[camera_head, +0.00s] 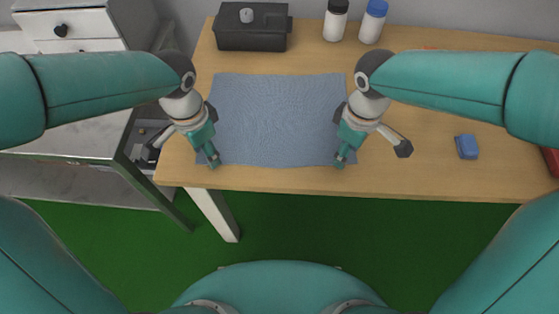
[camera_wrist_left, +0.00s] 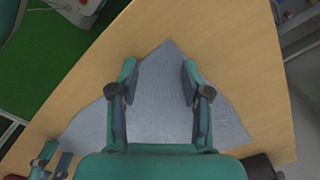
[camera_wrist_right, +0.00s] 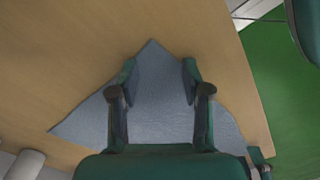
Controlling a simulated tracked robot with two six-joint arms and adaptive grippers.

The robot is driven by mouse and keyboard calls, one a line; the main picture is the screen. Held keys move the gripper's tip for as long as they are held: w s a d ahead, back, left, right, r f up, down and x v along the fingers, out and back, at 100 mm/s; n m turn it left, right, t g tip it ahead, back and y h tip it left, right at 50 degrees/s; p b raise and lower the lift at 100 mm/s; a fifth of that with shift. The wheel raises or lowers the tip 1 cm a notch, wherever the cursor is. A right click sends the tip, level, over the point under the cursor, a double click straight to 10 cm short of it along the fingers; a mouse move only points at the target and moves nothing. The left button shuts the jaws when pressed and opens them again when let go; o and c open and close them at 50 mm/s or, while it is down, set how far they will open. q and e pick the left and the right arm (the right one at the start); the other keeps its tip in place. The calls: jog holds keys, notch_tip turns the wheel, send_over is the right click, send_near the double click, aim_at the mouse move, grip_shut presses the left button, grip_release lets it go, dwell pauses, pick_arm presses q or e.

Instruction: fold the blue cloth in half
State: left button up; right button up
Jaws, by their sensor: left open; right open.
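The blue cloth (camera_head: 278,118) lies flat and spread out on the wooden table, its near edge close to the table's front edge. My left gripper (camera_head: 213,163) is over the cloth's near left corner. In the left wrist view the open fingers (camera_wrist_left: 158,75) stand either side of a corner of the cloth (camera_wrist_left: 160,110). My right gripper (camera_head: 340,163) is over the near right corner. In the right wrist view its open fingers (camera_wrist_right: 160,75) stand either side of that corner of the cloth (camera_wrist_right: 160,105). Whether the fingertips touch the cloth cannot be told.
A dark box (camera_head: 252,32) with a knob stands behind the cloth. A black-capped bottle (camera_head: 335,20) and a blue-capped bottle (camera_head: 372,22) stand to its right. A small blue block (camera_head: 466,147) lies on the right of the table (camera_head: 440,170). A white drawer unit (camera_head: 75,28) stands at the left.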

pick_arm(q)
jog(key=shift+f, duration=0.25)
pick_arm(e)
jog(key=shift+f, duration=0.3)
pick_arm(q)
jog(key=shift+s, duration=0.1)
jog(key=c, duration=0.7)
pick_arm(e)
jog(key=shift+s, duration=0.1)
jog(key=c, duration=0.7)
pick_arm(q)
grip_shut()
pick_arm(e)
grip_shut()
